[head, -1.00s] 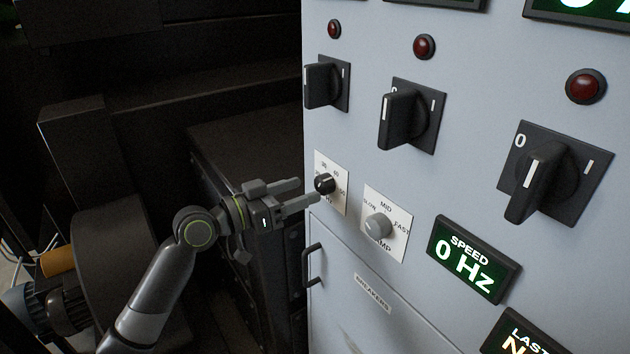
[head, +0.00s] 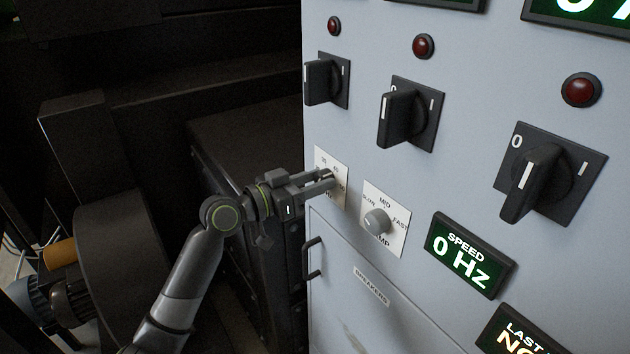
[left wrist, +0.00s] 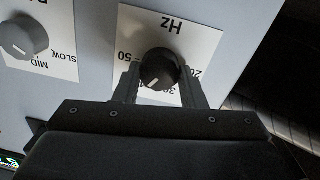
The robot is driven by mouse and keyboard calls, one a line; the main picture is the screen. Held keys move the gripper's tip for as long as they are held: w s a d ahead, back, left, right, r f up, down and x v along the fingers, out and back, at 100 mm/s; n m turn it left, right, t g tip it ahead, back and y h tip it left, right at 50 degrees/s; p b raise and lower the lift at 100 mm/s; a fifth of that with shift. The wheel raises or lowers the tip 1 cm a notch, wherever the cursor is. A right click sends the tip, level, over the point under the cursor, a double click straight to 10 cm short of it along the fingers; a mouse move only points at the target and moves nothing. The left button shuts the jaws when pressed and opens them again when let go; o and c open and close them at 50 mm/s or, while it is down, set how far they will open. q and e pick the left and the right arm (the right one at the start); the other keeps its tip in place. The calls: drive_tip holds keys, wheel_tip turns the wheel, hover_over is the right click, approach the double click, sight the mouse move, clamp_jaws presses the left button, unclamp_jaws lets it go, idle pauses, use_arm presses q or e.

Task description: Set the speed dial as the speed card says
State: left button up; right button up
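The speed dial is a black round knob (left wrist: 160,68) on a white plate marked Hz (left wrist: 200,42), low at the left edge of the grey cabinet front. In the left wrist view the plate appears upside down, with 50, 30 and 20 partly readable. The knob's white mark points down and slightly left there; its exact setting is unclear. My left gripper (head: 328,181) is open, with one finger on each side of the knob, very close to it. In the head view the fingers mostly hide the knob. The speed card and my right gripper are not in view.
A grey ramp knob (head: 377,221) marked SLOW, MID, FAST sits right of the dial. The speed display (head: 470,256) reads 0 Hz. Large black switches (head: 408,114) and red lamps (head: 424,46) are above. A breakers door with a black handle (head: 312,258) is below.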

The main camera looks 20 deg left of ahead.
use_arm(q)
drive_tip(key=shift+c, duration=0.9)
drive_tip(key=shift+n, duration=0.3)
drive_tip(key=n+p, duration=0.1)
drive_tip(key=n, duration=0.3)
drive_tip(key=shift+n+p, duration=0.3)
drive_tip(key=n+p, duration=0.1)
drive_tip(key=n, duration=0.2)
drive_tip(key=shift+n+p, duration=0.3)
drive_tip(key=shift+f+n+t+p, duration=0.1)
drive_tip(key=shift+n+t+p, duration=0.4)
drive_tip(key=shift+n, duration=1)
